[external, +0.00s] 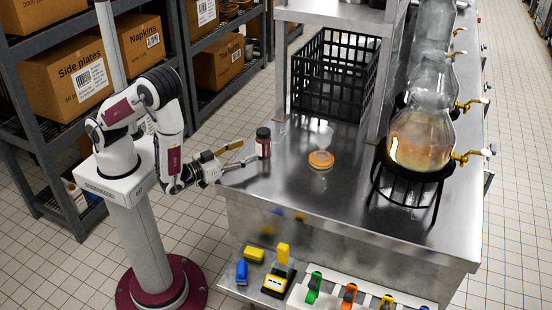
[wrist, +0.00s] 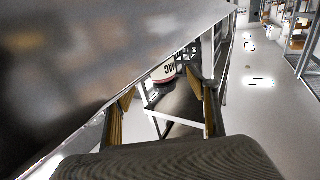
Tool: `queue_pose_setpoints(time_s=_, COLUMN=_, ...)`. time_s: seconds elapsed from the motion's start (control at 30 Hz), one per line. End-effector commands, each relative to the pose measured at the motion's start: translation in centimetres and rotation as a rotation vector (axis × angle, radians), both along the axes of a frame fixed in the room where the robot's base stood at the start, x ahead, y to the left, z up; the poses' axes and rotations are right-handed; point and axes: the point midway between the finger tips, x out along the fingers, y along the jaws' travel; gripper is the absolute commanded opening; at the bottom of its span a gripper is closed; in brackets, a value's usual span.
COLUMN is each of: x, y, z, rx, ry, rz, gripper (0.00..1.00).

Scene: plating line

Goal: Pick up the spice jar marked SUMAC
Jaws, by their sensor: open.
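A small jar with a dark red body and black lid (external: 263,142) stands upright on the left edge of the steel counter. Its label is too small to read in the external view. In the wrist view, a jar with a pale label (wrist: 163,71) shows beyond the fingers; a few dark letters, ending like "AC", are visible and the rest is hidden. My gripper (external: 248,151) is open and empty, its fingertips pointing at the jar from the left, just short of it.
A funnel-like clear item with an orange base (external: 321,158) stands to the jar's right. A black crate (external: 336,75) is behind, beside a shelf post. Glass vessels (external: 421,140) on black stands are at right. Open counter lies in front of the jar.

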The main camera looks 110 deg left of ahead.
Motion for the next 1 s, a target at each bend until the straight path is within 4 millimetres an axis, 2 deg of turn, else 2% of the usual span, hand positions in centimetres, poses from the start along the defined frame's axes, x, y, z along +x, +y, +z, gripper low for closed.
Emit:
queue_pose_setpoints(time_s=0.2, x=0.6, y=1.0, z=0.0, rx=0.001, ry=-0.001, rz=0.001, gripper=0.59)
queue_pose_setpoints(time_s=0.73, x=0.8, y=1.4, z=0.1, rx=0.001, ry=-0.001, rz=0.000, gripper=0.59)
queue_pose_setpoints(time_s=1.0, x=1.6, y=2.9, z=0.2, rx=0.000, ry=-0.001, rz=0.003, gripper=0.59)
